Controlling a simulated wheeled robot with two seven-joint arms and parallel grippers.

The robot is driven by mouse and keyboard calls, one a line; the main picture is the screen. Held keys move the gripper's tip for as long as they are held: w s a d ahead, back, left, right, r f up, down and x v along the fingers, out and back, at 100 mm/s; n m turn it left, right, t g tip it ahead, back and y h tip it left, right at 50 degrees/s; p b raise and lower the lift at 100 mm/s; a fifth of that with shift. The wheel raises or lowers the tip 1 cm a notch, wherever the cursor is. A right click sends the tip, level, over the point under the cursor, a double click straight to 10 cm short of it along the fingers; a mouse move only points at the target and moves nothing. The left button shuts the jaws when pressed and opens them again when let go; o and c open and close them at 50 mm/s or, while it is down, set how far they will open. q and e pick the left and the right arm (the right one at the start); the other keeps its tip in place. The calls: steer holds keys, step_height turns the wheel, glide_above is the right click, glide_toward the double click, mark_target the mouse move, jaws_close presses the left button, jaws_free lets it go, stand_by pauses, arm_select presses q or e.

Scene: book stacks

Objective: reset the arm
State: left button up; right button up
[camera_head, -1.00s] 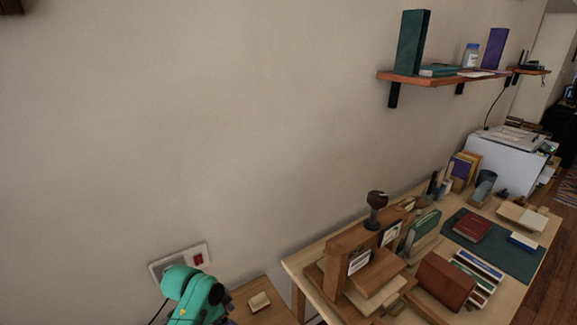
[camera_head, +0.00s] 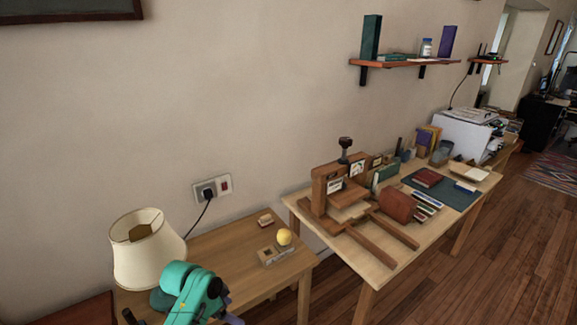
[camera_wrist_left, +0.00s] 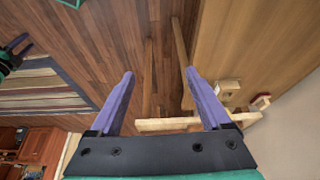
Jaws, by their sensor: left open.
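My left arm is green and comes in at the bottom left of the head view. In the left wrist view my left gripper (camera_wrist_left: 160,76) has its two purple fingers wide apart with nothing between them. The wooden floor (camera_wrist_left: 110,40) shows beyond the fingers. In the head view the arm is in front of the small wooden side table (camera_head: 205,245), and the fingertips are mostly cut off by the lower edge.
A cream lampshade (camera_head: 145,248) stands close left of my left arm. The side table holds a yellow ball (camera_head: 285,237) and a small wooden block (camera_head: 265,221). A longer desk (camera_head: 375,268) with a wooden stand, books and a dark mat is to the right. A shelf (camera_head: 405,63) hangs above it.

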arm_select(q)
steer(key=s+a+f+n+y, duration=0.15)
steer(key=s+f, duration=0.25)
steer(key=f, duration=0.4)
steer(key=s+a+f+n, duration=0.3)
steer(key=s+f, duration=0.1)
steer(key=f, duration=0.4)
steer(key=s+a+f+n+y, duration=0.1)
steer(key=s+a+f+n, duration=0.2)
steer(key=f, duration=0.5)
steer(key=s+a+f, duration=0.1)
steer(key=s+f, duration=0.2)
steer(key=s, duration=0.5)
steer(key=s+a+f+g+y, duration=0.1)
steer(key=s+f, duration=0.3)
steer(key=s, duration=0.4)
steer(key=s+a+f, duration=0.1)
steer(key=s+f, duration=0.3)
steer(key=s, duration=0.5)
steer(key=shift+f+n+g, duration=0.15)
steer(key=shift+n+g, duration=0.25)
steer(key=shift+n, duration=0.05)
arm_select(e)
steer(key=shift+w+d+f, duration=0.1)
steer(key=shift+w+f, duration=0.05)
steer(key=shift+w, duration=0.3)
arm_select(q)
steer(key=shift+a, duration=0.1)
